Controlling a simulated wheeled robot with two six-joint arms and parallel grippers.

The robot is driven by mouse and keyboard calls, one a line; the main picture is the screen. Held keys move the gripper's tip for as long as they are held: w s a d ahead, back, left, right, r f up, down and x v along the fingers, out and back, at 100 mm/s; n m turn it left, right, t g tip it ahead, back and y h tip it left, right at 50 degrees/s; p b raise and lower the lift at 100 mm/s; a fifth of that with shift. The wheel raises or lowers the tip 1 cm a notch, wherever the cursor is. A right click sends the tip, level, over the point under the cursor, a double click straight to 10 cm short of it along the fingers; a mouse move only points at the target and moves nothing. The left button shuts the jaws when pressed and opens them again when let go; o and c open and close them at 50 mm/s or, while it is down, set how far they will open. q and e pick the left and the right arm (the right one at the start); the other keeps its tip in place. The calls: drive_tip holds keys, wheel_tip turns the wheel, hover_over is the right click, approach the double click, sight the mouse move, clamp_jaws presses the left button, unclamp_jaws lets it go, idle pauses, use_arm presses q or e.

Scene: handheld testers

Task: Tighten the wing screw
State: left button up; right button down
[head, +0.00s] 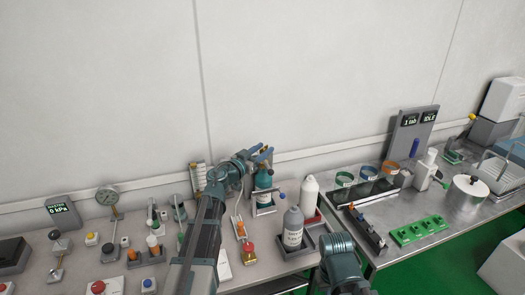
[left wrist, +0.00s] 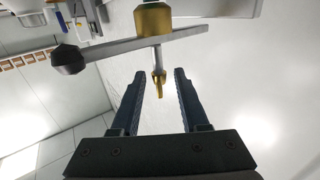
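In the left wrist view, a brass wing screw (left wrist: 158,83) hangs from a metal rod (left wrist: 112,48), just ahead of and between my left gripper's fingertips (left wrist: 160,78). A larger brass piece (left wrist: 153,20) sits on the same rod, and a dark knob (left wrist: 68,59) is at its left end. The fingers are apart, with gaps on both sides of the screw. In the head view, my left gripper (head: 264,154) is above a teal bottle (head: 263,182) at the back of the bench; the screw cannot be made out there. My right arm enters at the bottom; its gripper is not visible.
A grey bottle (head: 293,228) and a white bottle (head: 309,196) stand right of my left arm. A pressure gauge (head: 107,196), a small display (head: 62,212) and several small fixtures crowd the left bench. A second bench at right holds a green rack (head: 420,230) and a metal pot (head: 466,194).

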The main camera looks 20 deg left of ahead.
use_arm(q)
drive_tip(key=v, duration=1.4)
drive_tip(key=shift+w, duration=0.1)
